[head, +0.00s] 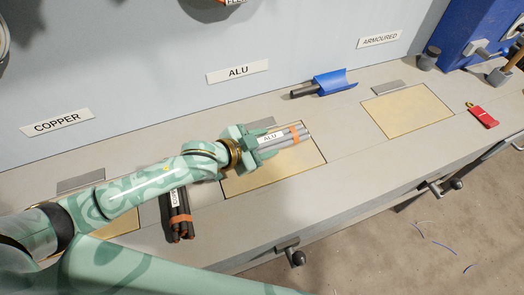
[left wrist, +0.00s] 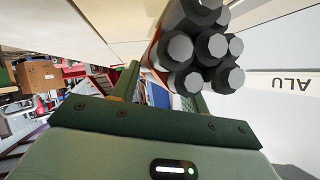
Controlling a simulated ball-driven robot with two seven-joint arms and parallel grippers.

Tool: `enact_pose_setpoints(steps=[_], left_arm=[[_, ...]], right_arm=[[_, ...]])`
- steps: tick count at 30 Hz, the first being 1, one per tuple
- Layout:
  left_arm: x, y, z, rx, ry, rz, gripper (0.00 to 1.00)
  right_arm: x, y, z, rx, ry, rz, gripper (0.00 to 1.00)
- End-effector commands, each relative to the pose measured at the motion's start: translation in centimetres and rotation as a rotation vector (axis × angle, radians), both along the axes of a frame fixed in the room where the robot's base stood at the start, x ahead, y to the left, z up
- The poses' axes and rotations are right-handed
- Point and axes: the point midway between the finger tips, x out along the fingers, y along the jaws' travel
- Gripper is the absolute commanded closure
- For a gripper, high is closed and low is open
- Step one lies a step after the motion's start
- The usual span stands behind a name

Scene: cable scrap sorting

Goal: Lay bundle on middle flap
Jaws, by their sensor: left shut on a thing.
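The bundle (head: 294,136) is several grey rods with orange bands and a white ALU tag. My left gripper (head: 266,142) is shut on it. The bundle lies over the far part of the middle flap (head: 268,175), a tan panel in the bench; I cannot tell whether it touches the flap. In the left wrist view, the ends of the grey bundle (left wrist: 207,48) show at the top centre, between the green fingers. My gripper and arm hide the flap's far left part. My right gripper is not in view.
A dark bundle with orange bands (head: 180,222) lies left of the middle flap. A blue scoop (head: 335,82) lies at the back. The right tan flap (head: 406,111) is bare. A red object (head: 482,115) lies at the right. Handles (head: 293,255) jut from the bench front.

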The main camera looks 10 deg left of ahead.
Motion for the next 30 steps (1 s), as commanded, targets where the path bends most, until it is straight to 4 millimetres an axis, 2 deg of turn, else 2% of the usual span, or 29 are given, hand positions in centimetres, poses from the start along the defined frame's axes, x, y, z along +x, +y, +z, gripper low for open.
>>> enact_pose_setpoints(steps=[2, 7, 18, 19, 21, 30], left_arm=[[0.0, 0.7, -0.9, 0.001, -0.001, 0.0, 0.97], [0.0, 0.6, -3.8, 0.0, 0.002, 0.0, 0.97], [0.0, 0.5, -3.8, -0.002, -0.002, 0.0, 0.97], [-0.1, 0.5, -3.9, 0.001, 0.001, 0.0, 0.47], [-0.1, 0.5, -3.9, 0.001, 0.001, 0.0, 0.33], [-0.1, 0.6, -3.6, 0.001, 0.0, 0.0, 0.33]], right_arm=[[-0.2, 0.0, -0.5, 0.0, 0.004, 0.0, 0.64], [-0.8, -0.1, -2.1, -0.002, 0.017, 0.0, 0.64], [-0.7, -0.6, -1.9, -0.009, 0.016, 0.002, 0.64], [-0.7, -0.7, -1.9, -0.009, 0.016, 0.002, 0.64], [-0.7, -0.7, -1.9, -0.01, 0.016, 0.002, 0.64], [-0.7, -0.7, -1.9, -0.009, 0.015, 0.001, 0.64]])
